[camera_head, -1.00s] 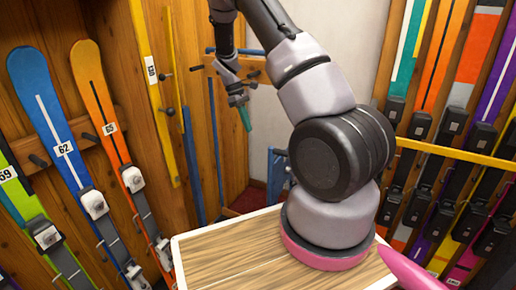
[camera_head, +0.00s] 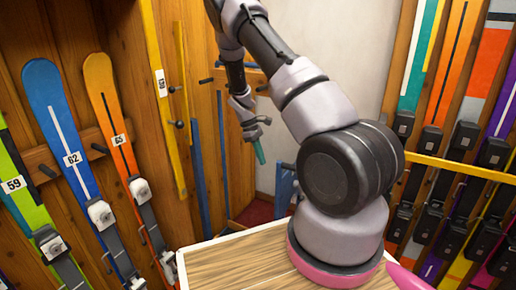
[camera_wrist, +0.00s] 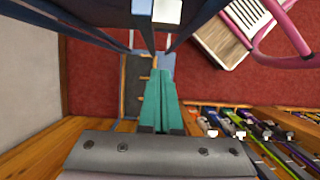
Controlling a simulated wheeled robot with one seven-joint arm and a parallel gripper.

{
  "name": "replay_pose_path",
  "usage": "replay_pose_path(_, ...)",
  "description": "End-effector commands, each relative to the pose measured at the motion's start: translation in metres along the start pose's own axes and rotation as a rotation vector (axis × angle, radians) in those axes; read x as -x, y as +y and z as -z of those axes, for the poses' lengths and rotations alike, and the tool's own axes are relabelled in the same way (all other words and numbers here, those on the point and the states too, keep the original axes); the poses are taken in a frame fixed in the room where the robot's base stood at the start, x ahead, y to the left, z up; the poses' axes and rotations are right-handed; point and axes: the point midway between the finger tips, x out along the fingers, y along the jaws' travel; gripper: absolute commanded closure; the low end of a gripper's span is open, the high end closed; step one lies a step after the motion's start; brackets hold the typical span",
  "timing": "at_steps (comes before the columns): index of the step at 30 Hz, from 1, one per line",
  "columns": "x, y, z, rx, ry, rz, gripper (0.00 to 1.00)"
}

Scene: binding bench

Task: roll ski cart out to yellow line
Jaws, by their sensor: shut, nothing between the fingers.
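A blue-framed cart with a wooden panel, apparently the ski cart, stands in the back corner; its blue upright (camera_head: 224,150) shows left of my gripper (camera_head: 261,158) in the head view. In the wrist view, blue frame bars (camera_wrist: 65,30) cross the top, and a grey deck with wooden pegs (camera_wrist: 131,88) lies left of the fingers. My gripper's teal fingers (camera_wrist: 154,76) are together, empty and pointing down. Whether they touch the frame I cannot tell. My arm hides part of the cart in the head view. No yellow line shows on the floor.
Racked skis with number tags, such as the blue ski (camera_head: 62,125), line the left wall. More skis stand at right behind a yellow rail (camera_head: 465,170). Red carpet (camera_wrist: 95,75) is bare around the cart in the wrist view. A white wall (camera_head: 345,60) is behind.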

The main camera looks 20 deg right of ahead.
Motion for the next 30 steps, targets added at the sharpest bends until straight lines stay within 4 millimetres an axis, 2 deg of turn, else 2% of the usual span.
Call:
replay_pose_path(3,-0.026,0.0,-0.001,0.0,-0.005,0.002,1.0)
replay_pose_path(6,-0.03,0.0,-0.017,-0.003,-0.001,0.001,1.0)
replay_pose_path(12,-0.037,0.0,-0.034,-0.002,0.0,0.001,1.0)
replay_pose_path(26,-0.038,0.001,-0.038,-0.001,0.0,0.0,1.0)
replay_pose_path(30,-0.041,0.007,-0.044,-0.002,0.0,0.001,1.0)
